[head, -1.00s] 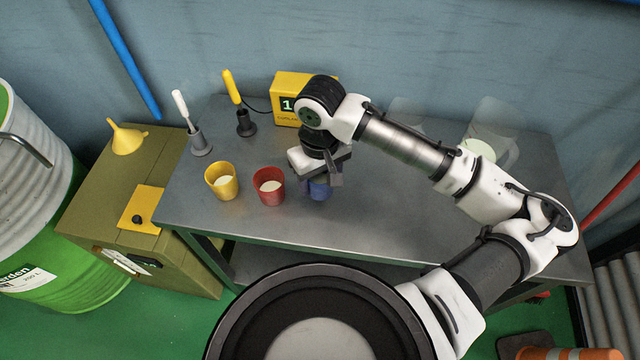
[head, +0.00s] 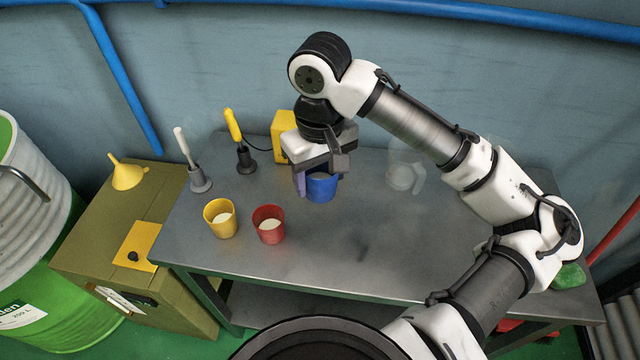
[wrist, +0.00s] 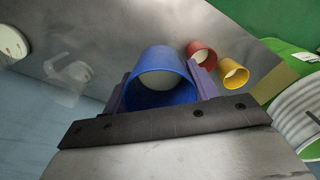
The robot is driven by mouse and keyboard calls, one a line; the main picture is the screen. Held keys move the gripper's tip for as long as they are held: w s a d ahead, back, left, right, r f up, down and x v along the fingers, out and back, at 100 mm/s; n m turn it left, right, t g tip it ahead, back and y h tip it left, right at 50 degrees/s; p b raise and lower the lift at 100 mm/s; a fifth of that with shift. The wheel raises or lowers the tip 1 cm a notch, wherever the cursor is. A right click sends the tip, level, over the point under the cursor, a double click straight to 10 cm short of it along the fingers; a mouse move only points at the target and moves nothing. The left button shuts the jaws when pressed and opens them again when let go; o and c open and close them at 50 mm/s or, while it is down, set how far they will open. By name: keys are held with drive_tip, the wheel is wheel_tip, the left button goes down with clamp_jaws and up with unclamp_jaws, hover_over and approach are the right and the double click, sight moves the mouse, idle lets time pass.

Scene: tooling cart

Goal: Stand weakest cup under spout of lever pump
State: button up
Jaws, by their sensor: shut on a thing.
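My gripper (head: 322,168) is shut on the blue cup (head: 323,190), which looks raised above the cart top. The blue cup also fills the middle of the wrist view (wrist: 158,60), between the two purple fingers, with pale contents inside. The yellow cup (head: 220,230) and red cup (head: 268,237) stand side by side on the cart, both with pale contents. A bent grey handle (head: 22,178) shows on the drum at the left edge. I cannot tell whether it belongs to the lever pump, and I see no clear spout.
A transparent jug (head: 405,172) stands behind. A yellow box (head: 284,150) and two handled probes in holders, white (head: 186,148) and yellow (head: 233,126), stand at the back left. An olive cabinet (head: 90,235) bears a yellow funnel (head: 127,172).

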drive_tip(key=shift+r, duration=0.85)
wheel_tip(320, 180, down, 4)
drive_tip(key=b, duration=0.5)
drive_tip(key=shift+f, duration=0.25)
drive_tip(key=shift+r, duration=0.1)
